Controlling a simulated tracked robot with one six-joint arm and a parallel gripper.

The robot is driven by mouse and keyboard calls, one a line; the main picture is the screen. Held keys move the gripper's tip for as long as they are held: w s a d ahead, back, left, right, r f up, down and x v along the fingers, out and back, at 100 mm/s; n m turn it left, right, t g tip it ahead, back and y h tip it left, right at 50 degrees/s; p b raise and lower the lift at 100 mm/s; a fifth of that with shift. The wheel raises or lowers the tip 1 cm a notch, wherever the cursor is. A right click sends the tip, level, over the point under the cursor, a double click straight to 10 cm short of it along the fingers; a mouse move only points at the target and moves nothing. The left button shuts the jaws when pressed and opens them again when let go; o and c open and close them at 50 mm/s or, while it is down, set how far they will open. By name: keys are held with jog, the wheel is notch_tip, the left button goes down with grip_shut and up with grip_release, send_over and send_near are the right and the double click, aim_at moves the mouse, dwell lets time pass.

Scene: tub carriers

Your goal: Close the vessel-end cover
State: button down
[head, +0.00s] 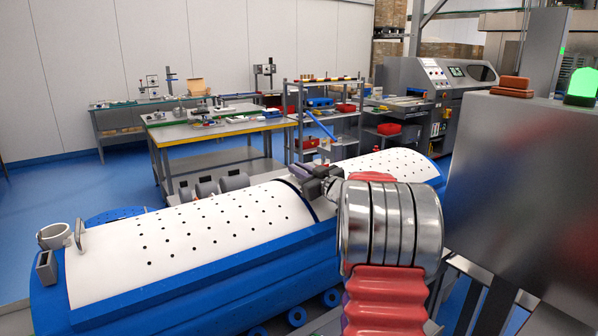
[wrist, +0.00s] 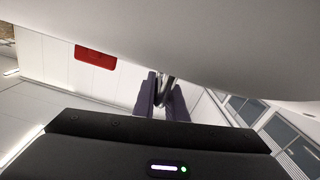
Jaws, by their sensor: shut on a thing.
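A long blue vessel (head: 200,285) lies across the front with curved white covers dotted with small black holes. The left white cover (head: 190,235) reaches to a dark arc beside my gripper (head: 304,173). A second white cover part (head: 385,167) lies beyond, partly hidden by my arm. A grey upright handle (head: 80,235) stands at the far left end. In the wrist view, my purple-fingered gripper (wrist: 163,97) is shut on a thin grey handle (wrist: 165,90), close under a large pale curved surface (wrist: 200,40). Which cover part this handle belongs to cannot be told.
A grey cabinet (head: 525,190) with a green lamp (head: 581,87) stands close on the right. Behind the vessel are a workbench (head: 215,130), a shelf rack (head: 325,115) and a machine (head: 440,85). Blue floor (head: 50,195) is clear at the left.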

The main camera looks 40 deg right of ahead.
jog(key=shift+s+d+f, duration=0.15)
jog(key=shift+d, duration=0.2)
jog(key=c, duration=2.1)
grip_release()
jog(key=shift+d, duration=0.15)
jog(key=shift+o, duration=1.3)
jog(key=shift+s+a, duration=0.15)
jog(key=shift+a, duration=0.05)
send_over(327, 210)
jog(key=shift+s, duration=0.1)
